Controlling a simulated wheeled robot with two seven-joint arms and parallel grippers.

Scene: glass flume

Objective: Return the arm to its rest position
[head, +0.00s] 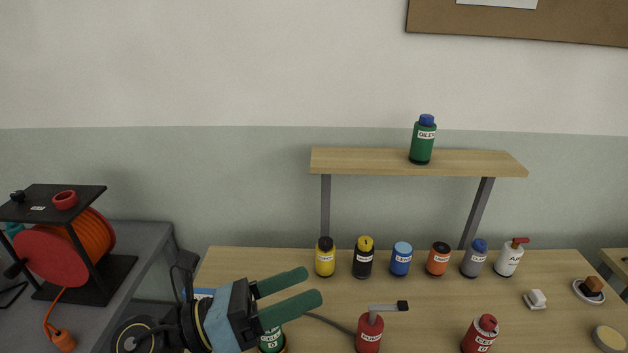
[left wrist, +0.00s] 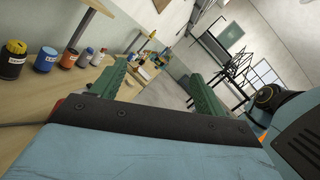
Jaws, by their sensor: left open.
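My left gripper (head: 295,296) has green fingers and comes in from the lower left in the head view, above the wooden table (head: 520,300). Its fingers are apart with nothing between them. In the left wrist view the two green fingers (left wrist: 160,92) are spread wide, and the room shows between them. A red container with a black-tipped lever (head: 369,332) stands just to the right. My right gripper is in neither view.
A shelf (head: 350,163) above the table holds a green bottle with a blue cap (head: 423,141). Several bottles, among them a yellow one (head: 325,260), line the table's back. A red bottle (head: 480,336) stands in front. An orange cable reel (head: 75,250) stands at left.

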